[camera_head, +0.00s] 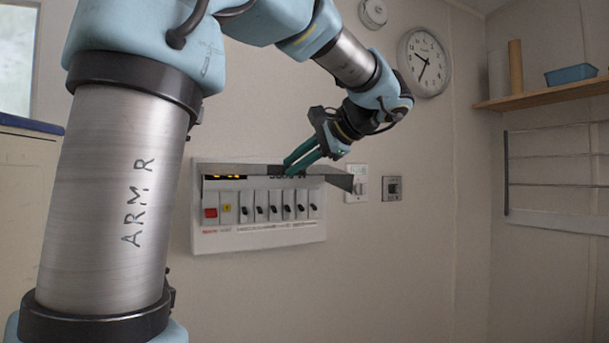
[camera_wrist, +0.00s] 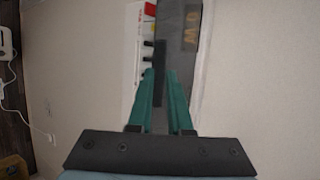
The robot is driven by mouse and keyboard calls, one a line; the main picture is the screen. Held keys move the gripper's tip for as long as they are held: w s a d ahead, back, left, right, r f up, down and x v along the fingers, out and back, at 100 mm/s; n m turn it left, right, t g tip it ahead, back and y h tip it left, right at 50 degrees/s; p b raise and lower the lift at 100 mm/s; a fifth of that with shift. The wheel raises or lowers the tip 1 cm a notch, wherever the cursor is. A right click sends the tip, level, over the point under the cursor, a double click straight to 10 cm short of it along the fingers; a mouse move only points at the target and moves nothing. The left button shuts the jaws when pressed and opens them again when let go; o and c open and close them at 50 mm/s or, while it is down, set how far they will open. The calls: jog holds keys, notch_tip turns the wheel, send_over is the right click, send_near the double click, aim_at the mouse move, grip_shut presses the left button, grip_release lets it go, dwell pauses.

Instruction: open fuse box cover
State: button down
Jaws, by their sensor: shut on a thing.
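The fuse box (camera_head: 260,237) is a white wall unit with a row of black switches, a red switch and a yellow-marked one. Its dark, see-through cover (camera_head: 335,177) is swung up and sticks out from the top edge, so the switches are exposed. My gripper (camera_head: 288,170) has green fingers and is shut on the cover's edge near its middle. In the wrist view, the fingers (camera_wrist: 160,80) close around the grey cover (camera_wrist: 182,55), which bears lettering. Part of the fuse box (camera_wrist: 146,40) shows to the left of it.
A white wall switch (camera_head: 357,184) and a grey socket (camera_head: 392,188) are right of the box. A clock (camera_head: 424,62) hangs above. A wooden shelf (camera_head: 545,97) and a wire rack (camera_head: 555,170) are on the right wall. The wall below the box is clear.

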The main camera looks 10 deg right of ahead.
jog(key=shift+w+a+r, duration=0.2)
jog(key=shift+w+r, duration=0.15)
jog(key=shift+r, duration=0.15)
jog(key=shift+w+a+r, duration=0.2)
jog(key=shift+w+r, duration=0.15)
jog(key=shift+r, duration=0.1)
jog(key=c, duration=1)
grip_release()
jog(key=shift+w, duration=0.2)
jog(key=shift+c, duration=0.2)
jog(key=b+v, duration=0.2)
jog(key=v, duration=0.9)
jog(key=shift+s+d+f, duration=0.15)
jog(key=shift+s+d, duration=0.1)
